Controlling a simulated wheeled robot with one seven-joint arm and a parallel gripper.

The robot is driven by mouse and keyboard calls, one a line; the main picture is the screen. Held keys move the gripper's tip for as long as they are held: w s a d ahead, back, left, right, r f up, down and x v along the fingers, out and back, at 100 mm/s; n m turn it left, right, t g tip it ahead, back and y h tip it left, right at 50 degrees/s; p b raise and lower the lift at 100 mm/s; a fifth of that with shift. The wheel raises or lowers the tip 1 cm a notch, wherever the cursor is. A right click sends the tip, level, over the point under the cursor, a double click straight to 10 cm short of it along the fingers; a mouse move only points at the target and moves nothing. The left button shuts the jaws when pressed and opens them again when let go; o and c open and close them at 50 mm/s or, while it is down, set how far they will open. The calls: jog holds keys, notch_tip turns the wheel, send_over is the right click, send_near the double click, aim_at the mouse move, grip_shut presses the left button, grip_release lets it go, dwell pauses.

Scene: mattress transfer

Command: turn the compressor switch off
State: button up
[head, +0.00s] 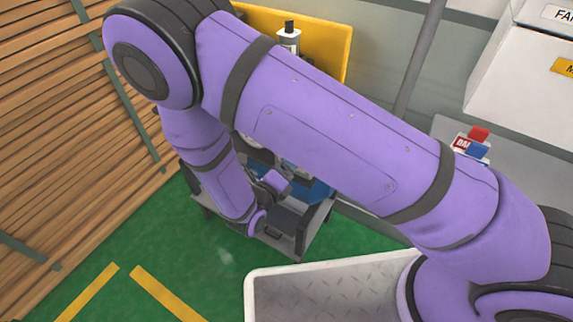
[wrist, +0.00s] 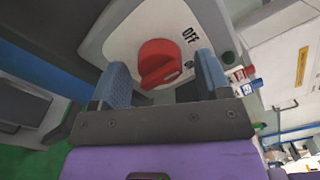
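The compressor switch is a red rotary knob (wrist: 160,62) on a pale panel (wrist: 126,38) in the wrist view. Its pale mark faces lower right. The word OFF (wrist: 190,35) is printed at its upper right; another mark lower down is too small to read. My gripper (wrist: 162,66) is open, with one blue-grey finger on each side of the knob in the picture. I cannot tell whether the fingers touch it. In the head view my purple arm reaches down to a blue machine (head: 317,191) on a grey cart and hides the knob.
A white bin (head: 330,284) stands in front on the green floor. Stacked wooden planks (head: 60,110) are at the left and a yellow board (head: 325,45) behind. Red and blue items (head: 478,150) sit on a grey surface at the right.

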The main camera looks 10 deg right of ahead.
jog(key=v, duration=1)
jog(key=shift+s+a, duration=0.25)
jog(key=shift+s, duration=0.05)
jog(key=w+d+r+m+g+y, duration=0.1)
jog(key=w+d+r+m+g, duration=0.1)
jog(key=d+r+m+g, duration=0.7)
jog(key=w+d+r+m+g, duration=0.2)
jog(key=d+r+m+g, duration=0.3)
jog(key=d+r+m, duration=0.8)
jog(key=s+d+r+m+t+y, duration=0.2)
jog(key=s+d+r+m+y, duration=0.2)
jog(key=s+r+m, duration=0.3)
jog(key=s+d+r+m+t+y, duration=0.3)
jog(key=s+d+r+m+y, duration=0.2)
jog(key=r+m, duration=0.5)
jog(key=shift+s+r+m+y, duration=0.4)
jog(key=shift+s+m+y, duration=0.1)
jog(key=shift+s+m, duration=0.4)
